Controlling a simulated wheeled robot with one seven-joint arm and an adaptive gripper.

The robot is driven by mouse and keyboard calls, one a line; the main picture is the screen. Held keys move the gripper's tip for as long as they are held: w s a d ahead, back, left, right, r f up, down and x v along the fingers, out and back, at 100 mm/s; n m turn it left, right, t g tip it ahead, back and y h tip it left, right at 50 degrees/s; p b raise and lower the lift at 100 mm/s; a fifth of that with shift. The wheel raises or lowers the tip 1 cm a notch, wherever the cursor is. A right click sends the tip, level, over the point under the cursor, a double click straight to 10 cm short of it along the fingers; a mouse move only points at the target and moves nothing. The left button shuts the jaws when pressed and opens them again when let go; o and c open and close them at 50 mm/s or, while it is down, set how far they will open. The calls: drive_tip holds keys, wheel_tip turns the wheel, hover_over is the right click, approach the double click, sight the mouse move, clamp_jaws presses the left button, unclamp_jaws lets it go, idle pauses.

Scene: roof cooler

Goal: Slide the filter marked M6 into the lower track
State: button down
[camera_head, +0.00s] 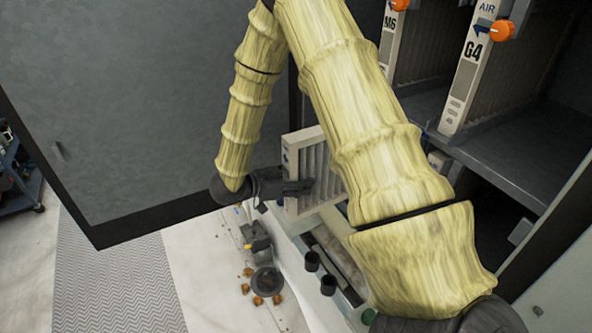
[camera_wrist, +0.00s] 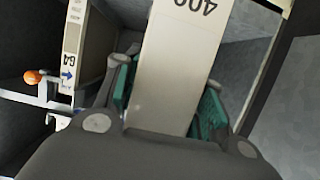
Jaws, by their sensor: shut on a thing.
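My gripper (camera_head: 298,187) is shut on a cream-framed pleated filter (camera_head: 316,158), beside the open cabinet. In the wrist view the teal-padded fingers of my gripper (camera_wrist: 165,98) press on both sides of the held filter's frame (camera_wrist: 177,60). Upside-down print like "400" shows on it; no M6 or G4 mark can be read there. Another filter marked M6 (camera_head: 392,38) stands in the cabinet at the top, partly hidden by my arm. A filter marked G4 (camera_head: 471,65) stands to its right, and it also shows in the wrist view (camera_wrist: 72,45). The lower track cannot be made out.
Orange knobs (camera_head: 502,30) sit at the filters' upper ends. A grey cabinet shelf (camera_head: 510,150) lies below them. The large grey door (camera_head: 150,90) stands open at left. Small orange pieces and a dark round dish (camera_head: 266,280) lie on the floor below.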

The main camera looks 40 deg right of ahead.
sight(309, 178)
drive_tip(key=shift+s+d+p, duration=0.15)
drive_tip(key=shift+s+d, duration=0.05)
drive_tip(key=shift+d, duration=0.6)
drive_tip(key=shift+s+d+p, duration=0.15)
drive_tip(key=shift+d, duration=0.8)
drive_tip(key=s+d+p, duration=0.1)
drive_tip(key=d, duration=0.5)
drive_tip(key=shift+s+d+f, duration=0.2)
drive_tip(key=shift+s+d, duration=0.2)
idle(0.5)
drive_tip(key=s+d+p, duration=0.1)
drive_tip(key=d, duration=0.5)
drive_tip(key=shift+s+d, duration=0.35)
drive_tip(key=shift+d, duration=0.05)
idle(0.5)
drive_tip(key=shift+d, duration=0.1)
drive_tip(key=s+d, duration=0.1)
drive_tip(key=d, duration=0.5)
drive_tip(key=shift+s+d+p, duration=0.3)
idle(0.8)
drive_tip(key=shift+d+f, duration=0.1)
drive_tip(key=shift+d, duration=0.05)
